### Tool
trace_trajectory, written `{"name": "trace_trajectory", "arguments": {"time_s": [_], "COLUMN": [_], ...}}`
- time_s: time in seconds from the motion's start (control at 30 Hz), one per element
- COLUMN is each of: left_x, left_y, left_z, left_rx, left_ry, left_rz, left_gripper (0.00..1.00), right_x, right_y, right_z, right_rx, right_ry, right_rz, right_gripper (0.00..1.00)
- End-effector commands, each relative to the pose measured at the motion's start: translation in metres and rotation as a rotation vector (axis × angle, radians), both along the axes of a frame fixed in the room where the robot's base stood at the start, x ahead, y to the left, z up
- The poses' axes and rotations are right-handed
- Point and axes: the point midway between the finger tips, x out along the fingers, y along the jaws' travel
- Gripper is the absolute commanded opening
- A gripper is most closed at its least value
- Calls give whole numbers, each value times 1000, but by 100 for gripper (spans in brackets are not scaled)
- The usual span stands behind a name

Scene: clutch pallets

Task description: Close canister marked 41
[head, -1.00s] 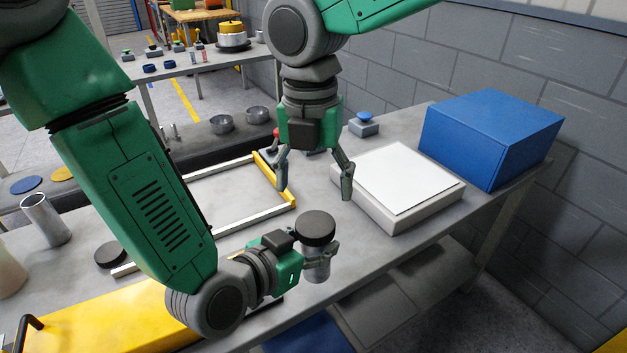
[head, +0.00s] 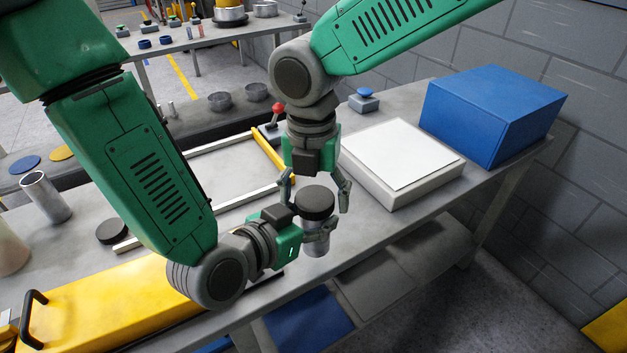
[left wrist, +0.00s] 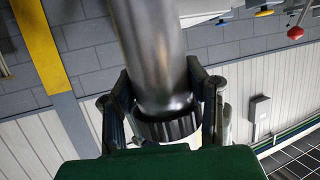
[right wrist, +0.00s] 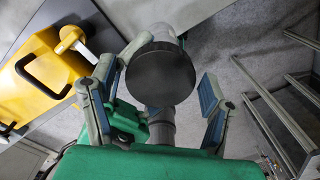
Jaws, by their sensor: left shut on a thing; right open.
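My left gripper (head: 312,236) is shut around a shiny metal canister (head: 318,243) and holds it upright near the table's front edge. A round black lid (head: 315,201) sits on top of the canister; whether it is fully seated cannot be told. My right gripper (head: 316,203) points down from above, open, its fingers on either side of the lid. In the right wrist view the lid (right wrist: 160,73) lies between the open fingers, with gaps on both sides. The left wrist view shows the canister's metal side (left wrist: 155,50) between the left fingers. No number is readable.
An open metal canister (head: 46,197) and a loose black lid (head: 111,231) stand at the left. A yellow case (head: 120,295) is at the front left. A white-topped block (head: 400,155) and a blue box (head: 490,120) are at the right. A red-knobbed lever (head: 277,110) stands behind.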

Motion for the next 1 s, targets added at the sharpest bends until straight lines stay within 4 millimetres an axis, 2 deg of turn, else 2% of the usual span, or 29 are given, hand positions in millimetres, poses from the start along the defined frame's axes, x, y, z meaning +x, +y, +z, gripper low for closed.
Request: {"name": "trace_trajectory", "arguments": {"time_s": [0.27,0.3,0.43,0.57,0.67,0.77,1.0], "left_x": [0,0,1,1,1,1,1], "left_y": [0,0,0,0,-1,-1,-1], "left_z": [1,1,1,1,1,1,2], "left_rx": [-1,-1,-1,-1,-2,-2,-3], "left_ry": [-2,-2,-3,-3,-4,-4,-4], "left_rz": [0,0,0,0,0,0,-1], "left_gripper": [0,0,0,0,0,0,0], "right_x": [0,0,0,0,0,-1,-1], "right_y": [0,0,0,0,0,0,1], "right_z": [-1,-1,-1,-1,-1,-1,-2], "right_rx": [0,0,0,0,-3,-9,-20], "right_ry": [0,0,0,1,-3,-9,-25], "right_rz": [0,0,0,-3,-69,-255,-856], "right_gripper": [71,64,18,18,18,18,18]}}
